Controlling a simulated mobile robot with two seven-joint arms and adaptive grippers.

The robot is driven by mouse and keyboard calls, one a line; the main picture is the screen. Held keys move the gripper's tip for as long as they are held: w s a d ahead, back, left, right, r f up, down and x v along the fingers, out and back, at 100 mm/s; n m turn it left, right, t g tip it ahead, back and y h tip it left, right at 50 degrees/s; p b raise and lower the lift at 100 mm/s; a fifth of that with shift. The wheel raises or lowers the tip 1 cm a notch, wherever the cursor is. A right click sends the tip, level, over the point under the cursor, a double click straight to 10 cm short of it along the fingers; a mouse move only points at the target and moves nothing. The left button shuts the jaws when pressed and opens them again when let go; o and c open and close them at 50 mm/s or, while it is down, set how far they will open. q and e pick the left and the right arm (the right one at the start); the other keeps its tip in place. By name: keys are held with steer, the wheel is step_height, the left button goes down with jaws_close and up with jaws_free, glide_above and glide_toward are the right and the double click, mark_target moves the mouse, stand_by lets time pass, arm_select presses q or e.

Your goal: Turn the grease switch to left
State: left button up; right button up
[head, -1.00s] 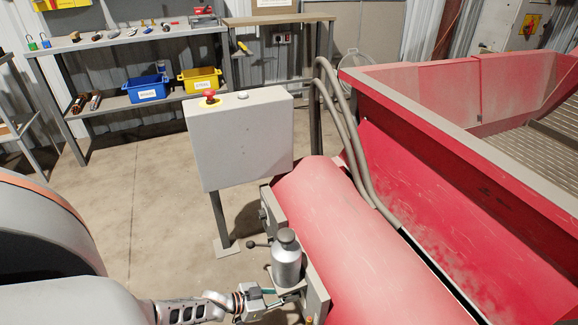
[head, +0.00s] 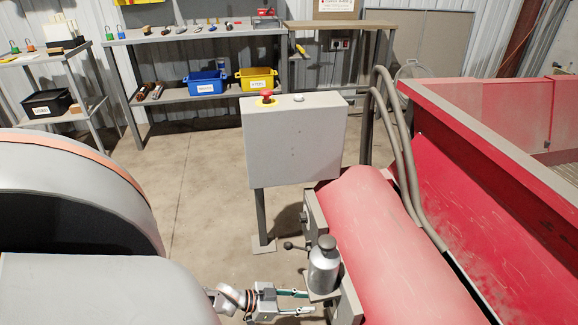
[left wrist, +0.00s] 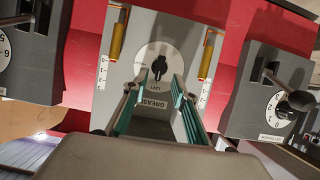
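The grease switch (left wrist: 159,67) is a black knob on a round white dial, on a grey panel with a GREASE label (left wrist: 153,103). The knob stands roughly upright in the left wrist view, its lower end toward a small label that seems to read LEFT. I cannot tell which end is the pointer. My left gripper (left wrist: 157,100) is open and empty, its teal-lined fingers apart below the dial in the picture, short of the knob. In the head view my left gripper (head: 300,302) is left of the grey canister (head: 323,266); the switch face is hidden there. My right gripper is not in view.
Two brass-coloured cylinders (left wrist: 117,40) (left wrist: 207,56) with number scales flank the dial. Another grey box with a dial and black lever (left wrist: 286,103) is on the right. The red machine (head: 395,250) and a grey control box (head: 293,142) with a red button stand close by.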

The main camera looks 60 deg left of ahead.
arm_select(q)
steer(key=v, duration=0.6)
steer(key=shift+r, duration=0.1)
stand_by(0.4)
